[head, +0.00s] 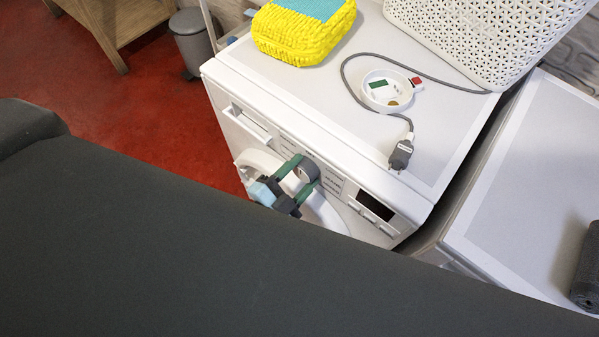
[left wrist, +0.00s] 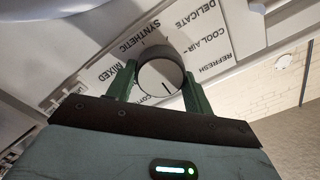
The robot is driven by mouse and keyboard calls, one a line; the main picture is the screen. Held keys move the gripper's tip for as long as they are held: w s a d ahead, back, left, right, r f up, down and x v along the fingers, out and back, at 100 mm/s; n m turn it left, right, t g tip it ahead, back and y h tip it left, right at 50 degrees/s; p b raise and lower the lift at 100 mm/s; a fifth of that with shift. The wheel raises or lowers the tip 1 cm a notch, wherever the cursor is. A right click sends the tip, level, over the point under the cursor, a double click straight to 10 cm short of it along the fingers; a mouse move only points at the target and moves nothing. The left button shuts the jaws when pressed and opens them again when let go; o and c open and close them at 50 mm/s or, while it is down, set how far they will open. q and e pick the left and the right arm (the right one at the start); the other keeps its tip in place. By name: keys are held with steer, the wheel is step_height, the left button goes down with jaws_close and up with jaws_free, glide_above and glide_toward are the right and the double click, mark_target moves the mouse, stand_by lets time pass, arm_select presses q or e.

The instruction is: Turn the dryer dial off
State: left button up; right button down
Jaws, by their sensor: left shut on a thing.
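The dryer (head: 330,120) is a white machine with a front panel below its top. Its round dial (head: 306,171) sits on that panel, left of a dark display (head: 375,206). My left gripper (head: 304,172) is shut on the dial, with a green finger on each side. In the left wrist view the dial (left wrist: 161,77) is grey-rimmed with a white face and a dark mark toward its lower right. Labels such as Mixed, Synthetic, Delicate and Cool Air surround it; some lettering is hidden by the gripper (left wrist: 164,85). My right gripper is not in view.
On the dryer top lie a yellow bumpy item (head: 300,35), a small white dish (head: 387,92), a grey cable with a plug (head: 401,153) and a white perforated basket (head: 480,35). Another white appliance (head: 530,190) stands at the right. A grey bin (head: 192,45) stands on the red floor.

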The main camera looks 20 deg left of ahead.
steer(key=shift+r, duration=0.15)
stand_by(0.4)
arm_select(q)
steer(key=o, duration=1)
steer(key=shift+c, duration=0.2)
steer(key=shift+s, duration=0.1)
steer(key=v, duration=0.7)
steer(key=shift+s+a+b, duration=0.15)
steer(key=shift+s+b, duration=0.1)
steer(key=shift+b, duration=0.2)
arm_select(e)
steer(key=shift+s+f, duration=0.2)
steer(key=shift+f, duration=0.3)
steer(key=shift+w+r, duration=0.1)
